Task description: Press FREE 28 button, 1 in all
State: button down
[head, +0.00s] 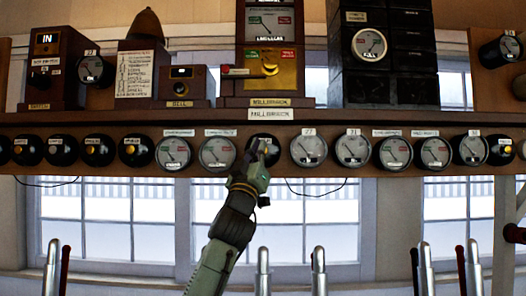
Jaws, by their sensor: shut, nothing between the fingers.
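A row of round black units with brass centre buttons and round dials runs along the front of the wooden shelf (220,131). Their small labels are too blurred to read, so I cannot tell which one is FREE 28. One black round unit (266,138) below the Millbrook plate is partly covered by my gripper. My gripper (258,152) is shut and empty, pointing up at that unit. I cannot tell whether the fingertips touch it; its centre is hidden behind them.
Dials (216,153) (309,150) flank the covered unit closely. Wooden instrument boxes (180,86) and a black cabinet (388,75) stand on the shelf. Silver-handled levers (319,270) rise along the bottom. Windows (130,225) lie behind.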

jog(key=shift+w, duration=0.1)
dwell(0.4)
jog(key=shift+w, duration=0.35)
jog(key=shift+w, duration=0.5)
dwell(0.6)
jog(key=shift+s, duration=0.1)
jog(key=shift+s+b, duration=0.45)
jog(key=shift+s, duration=0.35)
jog(key=shift+s+b, duration=1.15)
jog(key=shift+s, duration=1.4)
